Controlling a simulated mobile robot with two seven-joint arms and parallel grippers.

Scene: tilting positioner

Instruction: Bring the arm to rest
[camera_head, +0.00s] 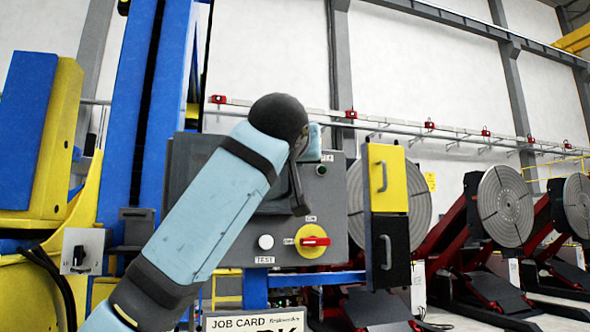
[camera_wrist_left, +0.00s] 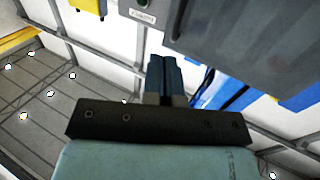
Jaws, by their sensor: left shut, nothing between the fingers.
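My left arm (camera_head: 205,210) rises from the lower left in the head view, bent at a dark rounded joint in front of a grey control box (camera_head: 335,215). The arm hides part of the box's face. In the left wrist view my left gripper (camera_wrist_left: 164,62) has its two blue-grey fingers together, with nothing between them. In the head view I cannot clearly make out the fingertips. My right gripper is in neither view.
The box carries a red switch on a yellow disc (camera_head: 312,241) and a white button (camera_head: 266,242). A yellow-and-black handled panel (camera_head: 388,180) stands to its right. Positioners with round plates (camera_head: 505,205) stand farther right. A blue column (camera_head: 150,110) rises at left.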

